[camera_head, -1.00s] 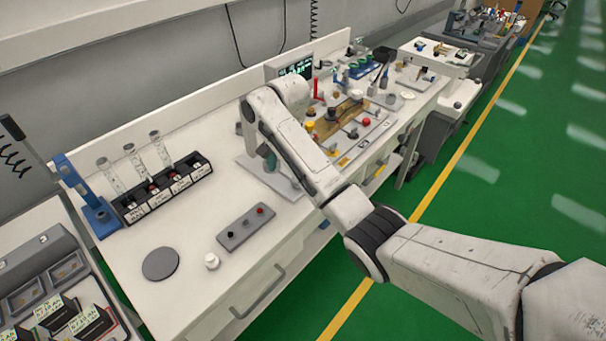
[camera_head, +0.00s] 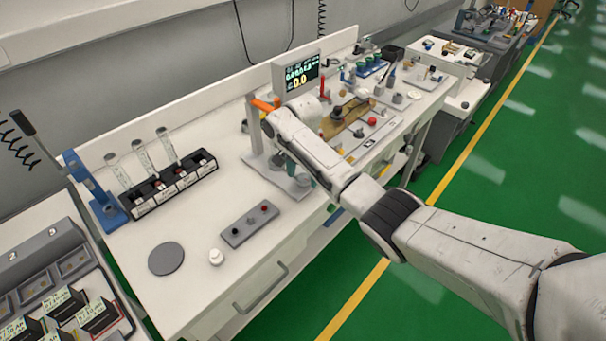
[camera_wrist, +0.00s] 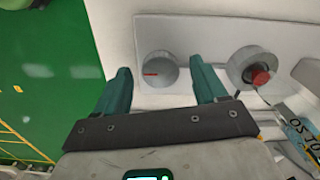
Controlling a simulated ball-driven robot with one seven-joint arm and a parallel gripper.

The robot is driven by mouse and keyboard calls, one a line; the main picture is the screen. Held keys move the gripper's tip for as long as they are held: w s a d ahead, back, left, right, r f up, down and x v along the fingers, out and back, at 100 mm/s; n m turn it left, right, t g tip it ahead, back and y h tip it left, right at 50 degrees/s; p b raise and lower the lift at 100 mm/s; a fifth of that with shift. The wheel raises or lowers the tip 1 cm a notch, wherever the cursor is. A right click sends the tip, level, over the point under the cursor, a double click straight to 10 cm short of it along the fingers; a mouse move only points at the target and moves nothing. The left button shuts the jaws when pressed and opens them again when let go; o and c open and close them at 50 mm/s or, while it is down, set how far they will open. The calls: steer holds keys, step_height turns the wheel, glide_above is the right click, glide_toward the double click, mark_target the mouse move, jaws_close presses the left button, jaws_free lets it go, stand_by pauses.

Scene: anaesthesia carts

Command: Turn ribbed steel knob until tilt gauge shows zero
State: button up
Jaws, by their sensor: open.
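In the wrist view, a round grey metal knob (camera_wrist: 153,82) with a short red mark stands on a pale grey plate (camera_wrist: 205,32). My gripper (camera_wrist: 160,67) is open, its two teal fingers on either side of this knob with gaps showing. I cannot make out ribs on it. A second round grey piece (camera_wrist: 238,58) with a red centre sits to the right. Beside it is a numbered scale (camera_wrist: 300,127), partly cut off; its reading is unclear. In the head view, my gripper (camera_head: 299,172) is over the grey plate (camera_head: 262,172), mostly hidden by my arm.
A rack of vials (camera_head: 172,184), a grey button box (camera_head: 249,224), a white knob (camera_head: 215,256) and a dark disc (camera_head: 166,259) stand to the left. The bench front between them is clear.

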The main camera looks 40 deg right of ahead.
steer(key=shift+f, duration=0.35)
steer(key=shift+c, duration=0.2)
steer(key=c, duration=1)
steer(key=shift+r+n, duration=0.1)
steer(key=shift+n, duration=0.3)
